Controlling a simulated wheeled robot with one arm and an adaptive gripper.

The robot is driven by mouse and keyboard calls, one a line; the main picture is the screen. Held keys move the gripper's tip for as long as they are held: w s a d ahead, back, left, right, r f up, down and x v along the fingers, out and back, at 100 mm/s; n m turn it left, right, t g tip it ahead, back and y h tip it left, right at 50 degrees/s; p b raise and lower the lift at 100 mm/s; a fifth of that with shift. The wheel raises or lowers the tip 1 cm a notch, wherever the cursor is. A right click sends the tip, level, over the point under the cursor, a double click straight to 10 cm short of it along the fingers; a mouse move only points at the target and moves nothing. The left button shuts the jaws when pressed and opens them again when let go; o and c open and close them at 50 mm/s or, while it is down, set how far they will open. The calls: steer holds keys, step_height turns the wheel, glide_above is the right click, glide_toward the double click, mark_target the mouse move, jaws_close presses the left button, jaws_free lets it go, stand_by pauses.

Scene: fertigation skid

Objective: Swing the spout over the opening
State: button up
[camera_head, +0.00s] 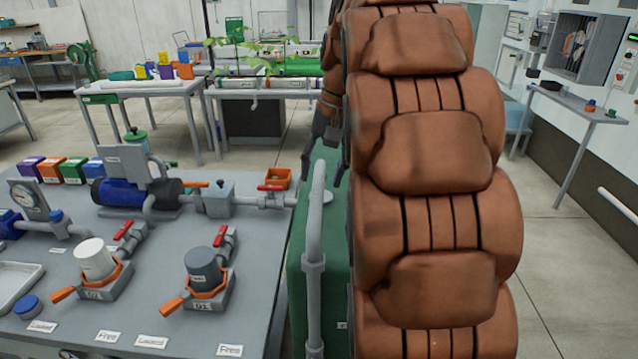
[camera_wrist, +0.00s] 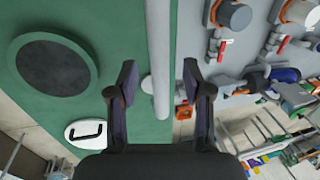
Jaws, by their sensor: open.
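The spout, a grey pipe (camera_head: 316,220), stands at the near left edge of the green tank (camera_head: 298,270) and bends over at its top. In the wrist view the spout (camera_wrist: 158,50) runs straight down the middle, to the right of the round dark opening (camera_wrist: 53,66) in the green top. The spout is not over the opening. My gripper (camera_wrist: 159,68) is open, with one finger on each side of the spout and gaps visible. In the head view my gripper (camera_head: 323,168) is partly hidden by my arm, and the opening is hidden.
The skid bench (camera_head: 130,335) on the left carries a blue pump (camera_head: 125,192), red-handled valves and two capped canisters with orange clamps. A white round label (camera_wrist: 86,131) lies near the opening. Open floor (camera_head: 565,260) lies to the right.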

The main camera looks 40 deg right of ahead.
mark_target(319, 188)
steer(key=shift+w+a+f+p, duration=0.1)
steer(key=shift+a+f+p, duration=0.1)
steer(key=shift+f, duration=0.65)
steer(key=shift+w+a+f+p, duration=0.1)
steer(key=shift+f+p, duration=0.05)
steer(key=shift+f, duration=0.7)
steer(key=shift+c, duration=0.3)
jaws_close()
